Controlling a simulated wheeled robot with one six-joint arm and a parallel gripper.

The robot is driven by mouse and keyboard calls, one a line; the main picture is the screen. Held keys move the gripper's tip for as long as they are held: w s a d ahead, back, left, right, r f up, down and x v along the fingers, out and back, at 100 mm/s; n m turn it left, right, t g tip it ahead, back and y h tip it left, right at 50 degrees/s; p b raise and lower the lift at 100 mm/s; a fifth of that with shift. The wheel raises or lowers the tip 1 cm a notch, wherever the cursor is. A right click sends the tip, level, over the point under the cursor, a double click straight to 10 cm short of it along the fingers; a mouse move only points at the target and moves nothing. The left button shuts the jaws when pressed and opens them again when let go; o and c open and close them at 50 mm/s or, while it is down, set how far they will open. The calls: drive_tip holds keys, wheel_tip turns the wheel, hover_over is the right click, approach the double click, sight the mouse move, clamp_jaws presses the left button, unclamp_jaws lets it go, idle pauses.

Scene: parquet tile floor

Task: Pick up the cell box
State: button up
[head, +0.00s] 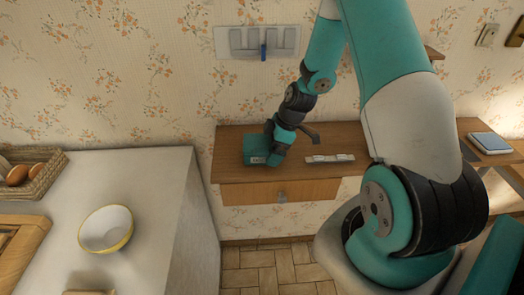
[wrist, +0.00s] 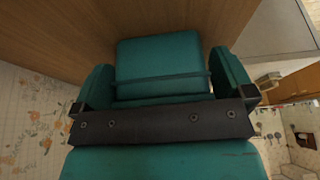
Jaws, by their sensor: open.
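A teal box (head: 255,147) sits on the wooden wall shelf; I take it to be the cell box. A small pale mark shows low on its front. My gripper (head: 275,148) is down at the shelf, right against the box in this view. In the wrist view, the teal box (wrist: 158,58), with a dark seam across it, lies between the two teal fingers of my gripper (wrist: 163,75). The fingers are open, one on each side. Narrow gaps seem to show beside the box; contact is hard to tell. Part of the box is hidden behind my gripper.
A pale strip-like object (head: 330,158) lies on the shelf (head: 235,172) to the right of my gripper. A rack (head: 257,42) hangs on the wall above. A counter at left holds a bowl (head: 106,229) and a basket (head: 32,171). A flat device (head: 490,143) lies at far right.

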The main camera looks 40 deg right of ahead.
drive_tip(key=c, duration=1.1)
wheel_tip(320, 180, up, 20)
drive_tip(key=b, duration=0.2)
drive_tip(key=shift+b, duration=0.35)
